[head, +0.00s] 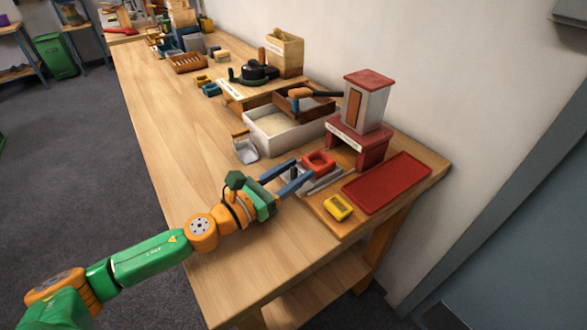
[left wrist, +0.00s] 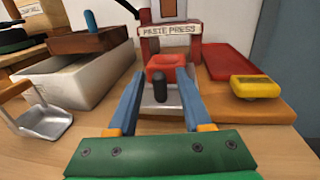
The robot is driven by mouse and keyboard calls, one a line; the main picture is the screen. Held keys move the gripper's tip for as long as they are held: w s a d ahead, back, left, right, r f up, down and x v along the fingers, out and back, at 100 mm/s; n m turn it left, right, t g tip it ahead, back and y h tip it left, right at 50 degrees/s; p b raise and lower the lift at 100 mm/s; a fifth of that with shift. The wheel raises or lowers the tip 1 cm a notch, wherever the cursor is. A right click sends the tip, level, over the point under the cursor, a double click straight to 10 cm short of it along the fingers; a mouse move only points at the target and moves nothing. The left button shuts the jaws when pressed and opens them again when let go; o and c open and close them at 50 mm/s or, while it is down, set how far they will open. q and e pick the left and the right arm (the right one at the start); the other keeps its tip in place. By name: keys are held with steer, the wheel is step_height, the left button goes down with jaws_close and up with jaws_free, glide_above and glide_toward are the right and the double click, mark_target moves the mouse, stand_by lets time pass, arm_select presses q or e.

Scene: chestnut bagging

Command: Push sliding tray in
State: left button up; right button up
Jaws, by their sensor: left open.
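The paste press (head: 357,145) is a red stand under a white and red tower. Its sliding tray (head: 325,181) is a grey metal piece in front of the press and carries a red block-like holder (head: 319,161). In the left wrist view the holder (left wrist: 166,64) sits before the press opening, with a dark upright knob (left wrist: 159,90) on its near side. My left gripper (head: 303,168) is open, its blue fingers pointing at the press, one on each side of the knob. I cannot tell whether they touch it. My right gripper is not in view.
A red mat (head: 388,183) and a yellow scale-like device (head: 338,207) lie to the right of the tray. A white bin (head: 282,131) and a metal scoop (head: 245,148) stand to the left. The front left of the wooden table (head: 185,170) is clear.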

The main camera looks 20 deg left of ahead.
arm_select(q)
jaws_close()
stand_by(1.4)
